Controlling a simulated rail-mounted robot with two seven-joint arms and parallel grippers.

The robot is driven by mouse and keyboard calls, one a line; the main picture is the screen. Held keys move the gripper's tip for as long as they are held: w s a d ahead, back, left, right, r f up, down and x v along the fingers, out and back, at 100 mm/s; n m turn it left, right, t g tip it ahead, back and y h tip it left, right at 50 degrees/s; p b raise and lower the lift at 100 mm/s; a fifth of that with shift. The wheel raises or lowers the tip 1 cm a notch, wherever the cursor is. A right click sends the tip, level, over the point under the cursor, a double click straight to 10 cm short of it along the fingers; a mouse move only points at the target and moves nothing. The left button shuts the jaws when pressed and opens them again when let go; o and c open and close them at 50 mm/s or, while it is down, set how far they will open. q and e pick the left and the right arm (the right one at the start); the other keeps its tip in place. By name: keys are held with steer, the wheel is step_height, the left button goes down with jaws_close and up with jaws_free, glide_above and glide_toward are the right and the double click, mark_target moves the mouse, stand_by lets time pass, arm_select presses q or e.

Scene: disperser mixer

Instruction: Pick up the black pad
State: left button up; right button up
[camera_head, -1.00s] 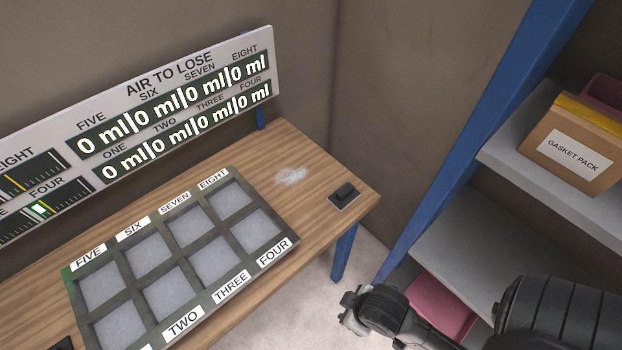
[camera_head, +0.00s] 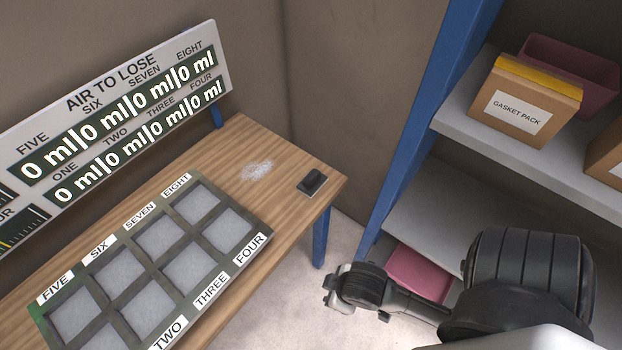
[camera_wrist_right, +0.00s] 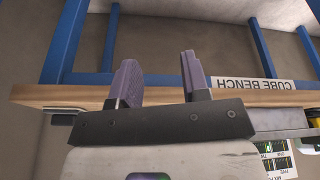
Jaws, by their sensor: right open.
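The black pad (camera_head: 312,181) lies on a thin plate at the right end of the wooden bench (camera_head: 290,165) in the head view. My right gripper (camera_head: 332,289) is in front of the bench's right end, below and to the right of the pad, apart from it. In the right wrist view my right gripper (camera_wrist_right: 160,85) shows two purple-grey fingers spread apart with nothing between them. The bench edge (camera_wrist_right: 70,96) runs across behind the fingers there. My left gripper is not in view.
A tray of labelled compartments (camera_head: 150,240) covers much of the bench, with a whitish patch (camera_head: 257,170) between it and the pad. A display board (camera_head: 110,110) stands behind. Right of the bench is a blue-post shelf (camera_head: 425,120) with a gasket box (camera_head: 520,105).

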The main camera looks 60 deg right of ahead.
steer(key=shift+o, duration=0.2)
steer(key=o, duration=1)
steer(key=shift+a, duration=0.15)
